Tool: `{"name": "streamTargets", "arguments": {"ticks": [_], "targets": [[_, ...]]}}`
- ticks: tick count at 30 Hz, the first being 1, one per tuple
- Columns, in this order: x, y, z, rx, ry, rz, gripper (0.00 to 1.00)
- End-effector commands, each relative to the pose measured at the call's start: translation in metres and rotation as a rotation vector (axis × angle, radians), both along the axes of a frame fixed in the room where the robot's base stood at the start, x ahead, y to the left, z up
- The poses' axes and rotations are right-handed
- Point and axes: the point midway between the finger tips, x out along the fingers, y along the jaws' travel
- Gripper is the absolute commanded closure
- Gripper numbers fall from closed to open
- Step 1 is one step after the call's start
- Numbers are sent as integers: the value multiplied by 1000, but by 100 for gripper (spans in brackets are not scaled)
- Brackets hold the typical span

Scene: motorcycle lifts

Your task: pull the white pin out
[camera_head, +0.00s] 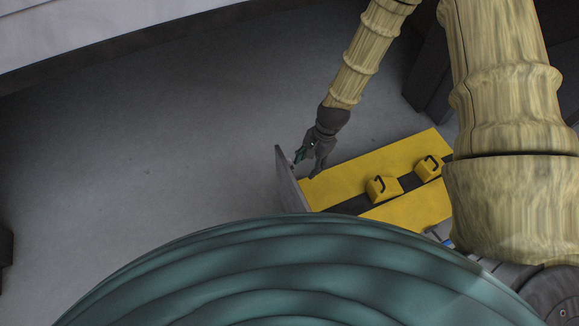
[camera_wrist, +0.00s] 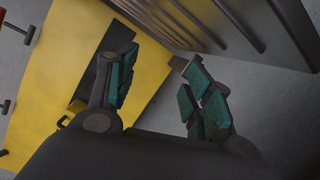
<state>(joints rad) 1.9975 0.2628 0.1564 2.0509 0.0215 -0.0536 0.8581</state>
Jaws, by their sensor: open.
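I cannot make out a white pin for certain in either view. The yellow lift deck (camera_head: 345,183) has a dark strip along it and a grey upright plate (camera_head: 289,184) at its left end. My gripper (camera_head: 306,167) hangs over that end of the deck, close to the plate. In the wrist view my gripper (camera_wrist: 156,65) has its two teal-padded fingers apart, with nothing visible held between them. The yellow deck (camera_wrist: 60,70) lies behind the left finger, and the ribbed grey plate (camera_wrist: 222,18) is above and beyond the fingertips.
Two yellow blocks with dark handles, a nearer one (camera_head: 384,188) and a farther one (camera_head: 428,168), stand on the deck. A red part (camera_wrist: 29,18) shows at the wrist view's top left. Grey floor (camera_head: 180,130) left of the plate is clear.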

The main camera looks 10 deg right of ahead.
Motion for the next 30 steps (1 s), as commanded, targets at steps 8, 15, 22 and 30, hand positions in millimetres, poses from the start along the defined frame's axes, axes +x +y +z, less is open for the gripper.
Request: {"name": "streamTargets", "arguments": {"ticks": [8,15,22,30], "targets": [[75,4,0,74,85,-250,49],[94,5,9,96,119,-320,49],[91,14,-14,95,123,-323,49],[88,31,-55,94,122,-321,49]]}}
